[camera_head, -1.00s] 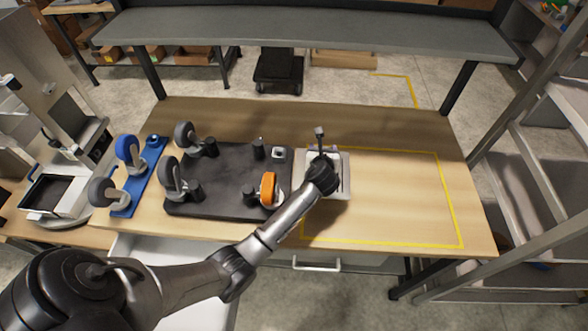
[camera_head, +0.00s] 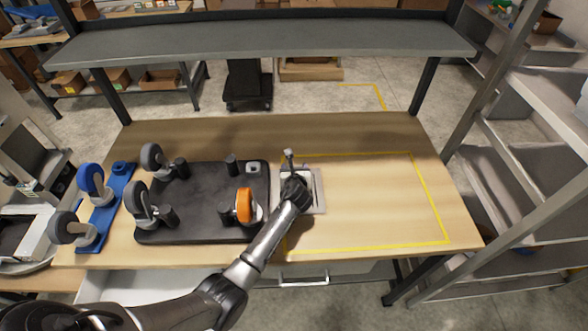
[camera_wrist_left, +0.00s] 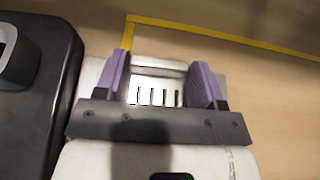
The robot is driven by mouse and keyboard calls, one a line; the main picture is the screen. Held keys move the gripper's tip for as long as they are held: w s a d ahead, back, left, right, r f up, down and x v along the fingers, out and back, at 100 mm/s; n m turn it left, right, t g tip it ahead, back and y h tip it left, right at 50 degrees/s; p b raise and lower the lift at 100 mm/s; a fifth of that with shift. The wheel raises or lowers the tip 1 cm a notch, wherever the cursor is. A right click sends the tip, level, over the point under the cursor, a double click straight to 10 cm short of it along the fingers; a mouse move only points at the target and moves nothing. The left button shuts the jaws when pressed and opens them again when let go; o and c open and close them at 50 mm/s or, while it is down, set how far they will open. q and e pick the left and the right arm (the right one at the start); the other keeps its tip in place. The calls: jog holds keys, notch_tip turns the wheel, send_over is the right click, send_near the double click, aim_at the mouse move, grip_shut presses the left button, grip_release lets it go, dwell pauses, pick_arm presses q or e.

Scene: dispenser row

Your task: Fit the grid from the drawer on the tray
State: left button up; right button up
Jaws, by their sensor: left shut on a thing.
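My left gripper (camera_head: 296,184) is over a light grey tray (camera_head: 319,198) on the table, just right of the black base plate. In the left wrist view its two purple fingers (camera_wrist_left: 159,84) are shut on a pale slotted piece, the grid (camera_wrist_left: 157,96). The tray's grey surface (camera_wrist_left: 226,88) shows beside the fingers. The grid is at or just above the tray; I cannot tell whether it is seated. The hand hides most of the grid in the head view. A white drawer (camera_head: 150,286) stands open below the table's front edge. My right gripper is not in view.
The black base plate (camera_head: 203,222) carries grey casters, posts and an orange wheel (camera_head: 244,206). A blue bracket (camera_head: 104,213) with wheels lies left of it. A yellow-taped area (camera_head: 370,205) right of the tray is clear. A grey shelf (camera_head: 270,42) spans the back.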

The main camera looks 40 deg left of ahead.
pick_arm(q)
jog(key=shift+f, duration=0.15)
jog(key=o, duration=1.1)
jog(key=shift+c, duration=0.2)
jog(key=shift+r, duration=0.2)
jog(key=p+v, duration=0.2)
jog(key=v, duration=0.9)
jog(key=shift+s, duration=0.2)
jog(key=shift+s+d+r+p, duration=0.1)
jog(key=shift+s+d+p, duration=0.15)
jog(key=shift+p, duration=0.05)
jog(key=c, duration=0.9)
